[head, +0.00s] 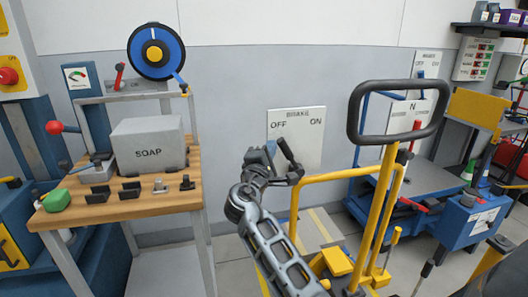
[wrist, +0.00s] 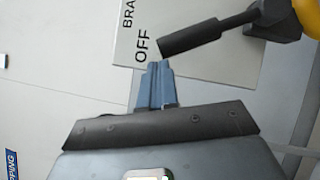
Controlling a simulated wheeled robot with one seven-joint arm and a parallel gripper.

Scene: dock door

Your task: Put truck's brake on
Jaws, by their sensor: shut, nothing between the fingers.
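The brake plate (head: 306,128) is pale, with OFF on its left and ON on its right; part of it shows in the wrist view (wrist: 200,75). In front of it is a lever with a black grip (head: 288,152), tilted up and left toward OFF. Its dark pivot seems mounted by the yellow rail of the truck (head: 340,175). The grip also shows in the wrist view (wrist: 195,38), its end beside the word OFF. My gripper (head: 271,148) is shut and empty, just left of the grip. Its blue fingers (wrist: 154,70) look apart from the grip in the wrist view.
A black loop handle (head: 398,112) rises on the truck's right. A wooden bench (head: 130,207) with a SOAP box (head: 148,143) stands at the left. A blue cart (head: 470,222) is at the right. Some open wall shows left of the plate.

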